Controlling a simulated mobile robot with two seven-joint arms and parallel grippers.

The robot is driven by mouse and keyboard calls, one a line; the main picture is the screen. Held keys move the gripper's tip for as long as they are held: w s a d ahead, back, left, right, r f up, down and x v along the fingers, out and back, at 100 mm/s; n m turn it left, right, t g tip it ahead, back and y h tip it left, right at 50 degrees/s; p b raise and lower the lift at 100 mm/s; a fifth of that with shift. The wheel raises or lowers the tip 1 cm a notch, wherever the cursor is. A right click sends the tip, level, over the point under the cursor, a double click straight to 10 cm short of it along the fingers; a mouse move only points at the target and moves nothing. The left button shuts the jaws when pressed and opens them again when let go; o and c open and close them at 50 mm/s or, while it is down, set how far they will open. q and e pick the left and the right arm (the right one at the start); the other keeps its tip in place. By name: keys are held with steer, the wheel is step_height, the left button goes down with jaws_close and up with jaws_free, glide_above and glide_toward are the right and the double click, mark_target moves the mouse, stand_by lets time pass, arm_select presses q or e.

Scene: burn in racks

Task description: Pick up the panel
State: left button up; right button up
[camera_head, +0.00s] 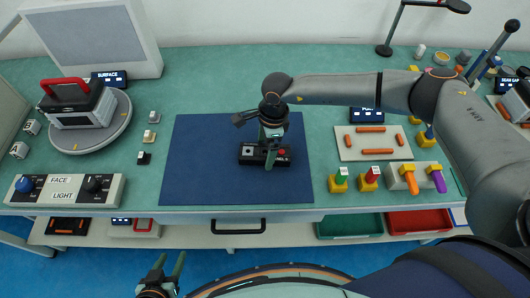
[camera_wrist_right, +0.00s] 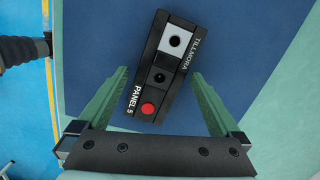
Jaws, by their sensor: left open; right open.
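The panel (camera_head: 284,158) is a small black box with a red button, lying on the dark blue mat (camera_head: 200,165). In the right wrist view the panel (camera_wrist_right: 158,72) reads "PANEL 5" and "TILLMORA", with one grey socket, one black socket and the red button. My right gripper (camera_head: 268,152) is over the panel in the head view and hides part of it. In the right wrist view my right gripper (camera_wrist_right: 158,95) is open, with one green finger on each side of the panel, apart from it. My left gripper (camera_head: 168,268) is open and empty in front of the table.
A turntable (camera_head: 70,142) with a red-handled device (camera_head: 78,105) stands at the left. A control box labelled FACE LIGHT (camera_head: 66,189) is at the front left. A tray of orange pieces (camera_head: 347,147) and several colored knobs lie to the right.

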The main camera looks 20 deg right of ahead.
steer(key=shift+r, duration=0.1)
jaws_close()
stand_by(0.6)
